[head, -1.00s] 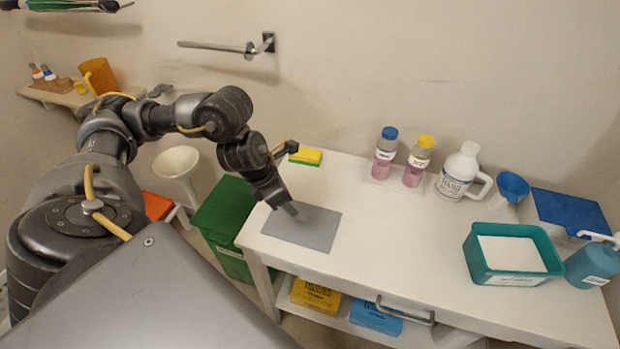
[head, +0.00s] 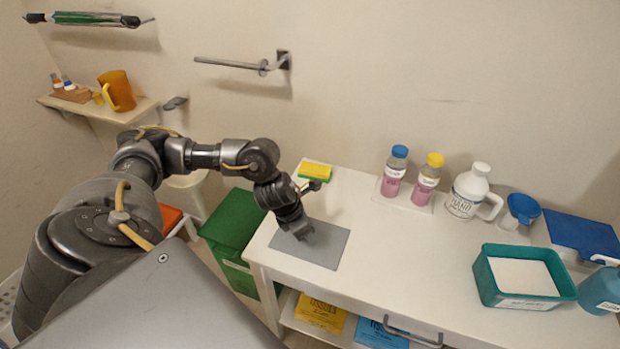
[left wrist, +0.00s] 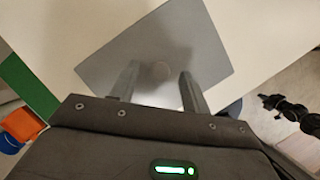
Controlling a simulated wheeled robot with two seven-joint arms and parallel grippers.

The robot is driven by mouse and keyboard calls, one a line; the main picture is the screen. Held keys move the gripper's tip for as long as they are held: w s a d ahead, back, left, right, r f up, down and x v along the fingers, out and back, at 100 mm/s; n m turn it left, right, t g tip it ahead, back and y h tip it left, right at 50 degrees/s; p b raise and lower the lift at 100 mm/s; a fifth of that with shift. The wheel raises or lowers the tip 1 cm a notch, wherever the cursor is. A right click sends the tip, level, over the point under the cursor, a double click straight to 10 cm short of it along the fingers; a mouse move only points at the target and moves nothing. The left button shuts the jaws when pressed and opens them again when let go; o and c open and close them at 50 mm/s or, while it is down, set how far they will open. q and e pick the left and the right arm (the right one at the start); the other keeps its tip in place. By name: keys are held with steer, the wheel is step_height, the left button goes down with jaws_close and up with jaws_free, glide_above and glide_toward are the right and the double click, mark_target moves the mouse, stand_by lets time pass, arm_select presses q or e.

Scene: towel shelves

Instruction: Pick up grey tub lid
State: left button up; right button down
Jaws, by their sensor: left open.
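The grey tub lid (head: 328,251) is a flat grey rectangle lying on the left end of the white table. My left gripper (head: 304,234) points down over the lid, and its tip hides part of it. In the left wrist view, the lid (left wrist: 190,32) fills the upper middle. The two fingers of my left gripper (left wrist: 158,78) are apart there, with nothing held between them and a faint round mark on the lid beyond. I cannot tell whether the fingertips touch the lid. My right gripper does not show clearly in either view.
A yellow-green sponge (head: 315,171) lies behind the lid. Pink bottles (head: 393,172), a white jug (head: 467,190) and a teal tub (head: 483,279) stand to the right. A green bin (head: 229,222) is left of the table. The table's middle is clear.

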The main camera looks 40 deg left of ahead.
arm_select(q)
steer(key=shift+w+f, duration=0.15)
steer(key=shift+f, duration=0.35)
steer(key=shift+d, duration=0.1)
jaws_close()
steer(key=shift+r, duration=0.15)
